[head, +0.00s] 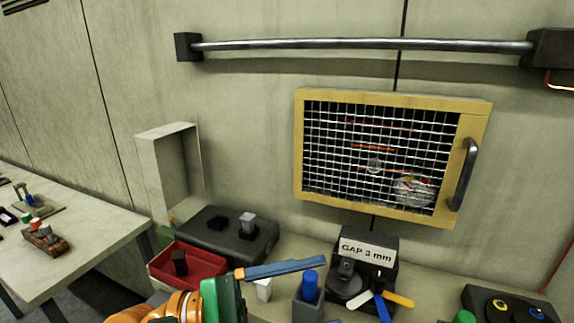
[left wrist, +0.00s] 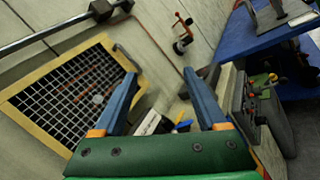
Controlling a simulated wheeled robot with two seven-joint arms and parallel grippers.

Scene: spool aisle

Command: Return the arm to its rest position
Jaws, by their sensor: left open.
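My left arm comes in at the bottom of the head view, with an orange wrist and a green gripper body. The left gripper (head: 318,265) has blue fingers pointing right, above the bench. One finger hides the other there. In the left wrist view the two blue fingers of the left gripper (left wrist: 160,76) stand wide apart with nothing between them. The gripper is open and empty. My right gripper is not in view.
A yellow-framed mesh hatch (head: 472,152) is on the wall under a metal rail (head: 360,45). Below stand a red tray (head: 205,283), a dark box (head: 205,239), a "GAP 3 mm" block (head: 366,250) and a blue-topped holder (head: 309,290). A side table (head: 90,245) is left.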

